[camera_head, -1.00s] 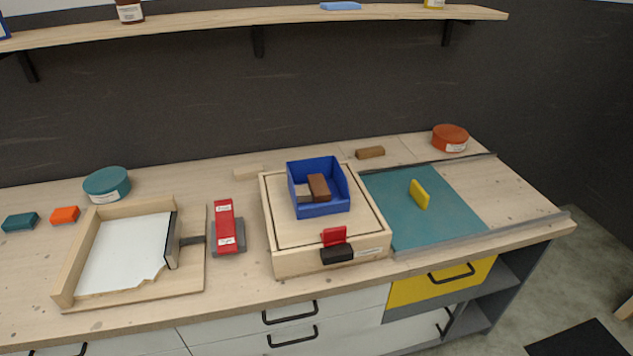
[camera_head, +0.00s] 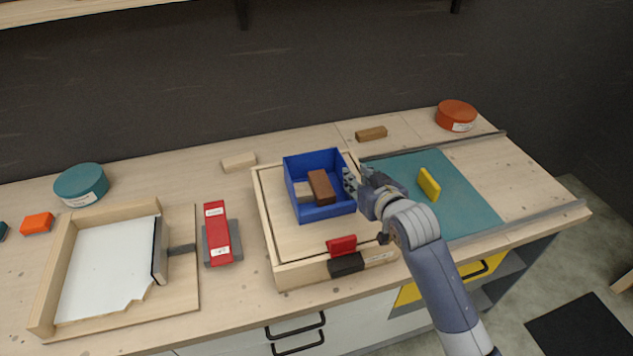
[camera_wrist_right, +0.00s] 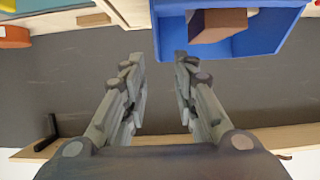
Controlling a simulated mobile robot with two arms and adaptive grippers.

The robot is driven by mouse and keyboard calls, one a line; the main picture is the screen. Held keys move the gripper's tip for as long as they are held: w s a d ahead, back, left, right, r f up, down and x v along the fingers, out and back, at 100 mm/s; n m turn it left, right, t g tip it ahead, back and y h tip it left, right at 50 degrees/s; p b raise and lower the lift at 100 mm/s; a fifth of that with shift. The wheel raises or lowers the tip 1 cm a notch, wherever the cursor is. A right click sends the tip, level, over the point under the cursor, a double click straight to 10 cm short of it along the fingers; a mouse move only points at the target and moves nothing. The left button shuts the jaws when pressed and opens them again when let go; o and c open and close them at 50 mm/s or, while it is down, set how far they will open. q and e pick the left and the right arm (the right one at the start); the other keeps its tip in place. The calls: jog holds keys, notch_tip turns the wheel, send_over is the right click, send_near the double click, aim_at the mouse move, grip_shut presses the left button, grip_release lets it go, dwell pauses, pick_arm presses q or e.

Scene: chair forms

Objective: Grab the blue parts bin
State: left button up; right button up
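The blue parts bin (camera_head: 317,212) stands on the light wooden box in the middle of the bench. It holds a brown block (camera_head: 320,187) and a paler wooden piece. My right gripper (camera_head: 356,178) is at the bin's right wall, fingers pointing at it. In the right wrist view the fingers (camera_wrist_right: 158,57) are apart with a clear gap. The bin (camera_wrist_right: 240,45) is at upper right there, and its near wall lines up with the gap. I cannot tell whether a finger touches it. My left gripper is out of view.
The wooden box (camera_head: 290,238) has a red clip at its front. A teal mat (camera_head: 465,190) with a yellow block (camera_head: 429,185) lies to the right. A red tool (camera_head: 217,234) and wooden tray (camera_head: 185,290) are to the left.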

aim_at(346, 164)
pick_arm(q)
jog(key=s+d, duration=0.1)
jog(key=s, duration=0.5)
pick_arm(e)
jog(key=x, duration=0.3)
jog(key=shift+w+a+f, duration=0.1)
jog(key=shift+w+f, duration=0.05)
jog(key=shift+w, duration=0.1)
jog(key=shift+w+a+p, duration=0.15)
jog(key=shift+w+p, duration=0.6)
jog(key=shift+w, duration=0.15)
jog(key=shift+x, duration=1.15)
jog(key=shift+w+a+f+p, duration=0.15)
jog(key=shift+w+f+p, duration=0.15)
jog(key=shift+w, duration=0.2)
jog(key=shift+r, duration=0.1)
grip_shut()
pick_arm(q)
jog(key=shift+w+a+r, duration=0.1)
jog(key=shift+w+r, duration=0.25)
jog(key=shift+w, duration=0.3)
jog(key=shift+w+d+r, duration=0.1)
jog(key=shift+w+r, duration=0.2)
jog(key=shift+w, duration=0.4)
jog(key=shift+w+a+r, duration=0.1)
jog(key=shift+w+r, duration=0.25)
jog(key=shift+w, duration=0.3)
pick_arm(e)
jog(key=shift+r, duration=0.15)
